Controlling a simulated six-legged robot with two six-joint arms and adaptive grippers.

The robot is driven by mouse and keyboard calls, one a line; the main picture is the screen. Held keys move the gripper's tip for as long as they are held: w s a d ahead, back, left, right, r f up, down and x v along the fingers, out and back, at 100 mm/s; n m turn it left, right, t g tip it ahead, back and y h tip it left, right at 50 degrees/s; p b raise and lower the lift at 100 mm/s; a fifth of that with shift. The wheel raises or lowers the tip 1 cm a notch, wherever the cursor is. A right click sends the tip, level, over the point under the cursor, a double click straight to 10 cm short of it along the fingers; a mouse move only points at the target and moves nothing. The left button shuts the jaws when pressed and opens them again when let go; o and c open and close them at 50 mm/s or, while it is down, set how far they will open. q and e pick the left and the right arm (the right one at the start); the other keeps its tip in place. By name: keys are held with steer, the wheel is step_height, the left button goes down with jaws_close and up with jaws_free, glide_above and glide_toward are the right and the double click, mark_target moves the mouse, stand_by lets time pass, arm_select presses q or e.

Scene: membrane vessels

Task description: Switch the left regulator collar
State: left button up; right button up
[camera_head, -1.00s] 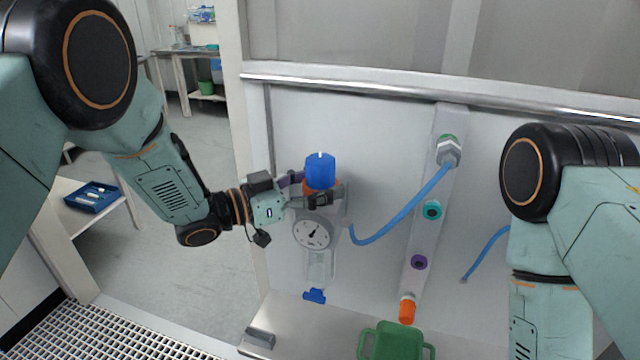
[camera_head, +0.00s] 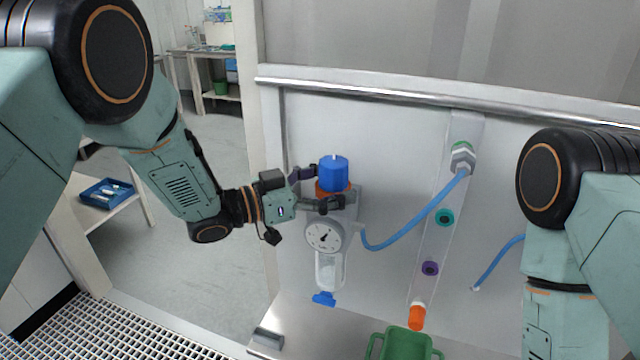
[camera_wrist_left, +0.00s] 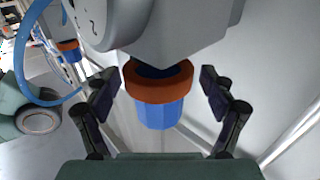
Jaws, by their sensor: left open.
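The left regulator stands on the white panel, with a blue knob (camera_head: 334,172) on top, an orange collar (camera_head: 331,190) below it, a round gauge (camera_head: 323,236) and a clear bowl with a blue drain. My left gripper (camera_head: 324,188) is open, its fingers on both sides of the collar. In the left wrist view the orange collar (camera_wrist_left: 158,82) lies between the parted fingertips of the left gripper (camera_wrist_left: 158,88), with visible gaps on both sides. The blue knob (camera_wrist_left: 158,113) shows nearer the wrist. My right arm shows at the right; its gripper is out of view.
A blue hose (camera_head: 413,219) runs from the regulator to a fitting (camera_head: 463,158) on a vertical strip. Teal (camera_head: 445,217), purple (camera_head: 430,268) and orange (camera_head: 417,316) ports sit along it. A green container (camera_head: 405,345) stands below. A metal rail (camera_head: 430,94) crosses above.

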arm_select(q)
steer(key=v, duration=1.2)
steer(key=x, duration=1.2)
steer(key=shift+d, duration=0.15)
